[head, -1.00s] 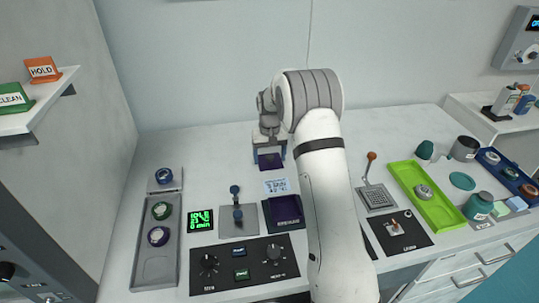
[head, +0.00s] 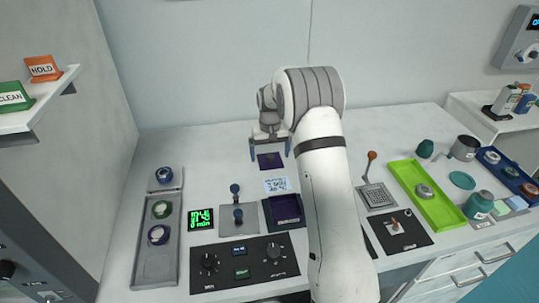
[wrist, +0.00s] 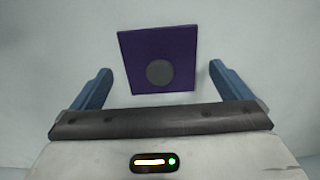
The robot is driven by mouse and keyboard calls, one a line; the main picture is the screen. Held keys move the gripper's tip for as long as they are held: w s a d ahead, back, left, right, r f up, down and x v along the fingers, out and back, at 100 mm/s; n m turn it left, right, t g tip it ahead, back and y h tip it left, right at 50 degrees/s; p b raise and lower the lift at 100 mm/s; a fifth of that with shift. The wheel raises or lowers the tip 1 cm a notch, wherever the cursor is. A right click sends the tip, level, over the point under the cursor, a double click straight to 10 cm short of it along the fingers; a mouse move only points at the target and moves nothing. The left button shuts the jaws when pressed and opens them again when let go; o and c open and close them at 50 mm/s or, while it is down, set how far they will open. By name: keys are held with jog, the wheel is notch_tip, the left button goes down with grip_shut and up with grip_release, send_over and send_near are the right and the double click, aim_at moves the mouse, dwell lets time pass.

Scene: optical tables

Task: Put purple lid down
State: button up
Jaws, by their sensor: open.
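The purple lid (head: 271,160) is a flat square plate lying on the white table behind the other devices. In the wrist view the purple lid (wrist: 158,58) shows a round grey knob in its middle. My gripper (head: 270,152) is open above and around the lid. In the wrist view the blue fingers of my gripper (wrist: 160,85) stand wide on either side, with a gap between each finger and the lid. A dark box with a purple inside (head: 286,208) stands in front of it, partly beside my arm.
A small note card (head: 277,185) lies between the lid and the box. A lever device (head: 238,215), a green display (head: 200,219) and a dark knob panel (head: 243,264) stand nearer. A lime tray (head: 425,195) is right of my arm. Table left of the lid is clear.

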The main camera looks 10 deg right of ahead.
aim_at(270, 156)
notch_tip(270, 156, up, 11)
jog(key=s+r, duration=0.6)
jog(key=s, duration=0.3)
jog(key=s+t, duration=0.2)
jog(key=s, duration=2.8)
jog(key=shift+f+t+b, duration=0.3)
jog(key=shift+f+t, duration=0.05)
jog(key=shift+t, duration=0.05)
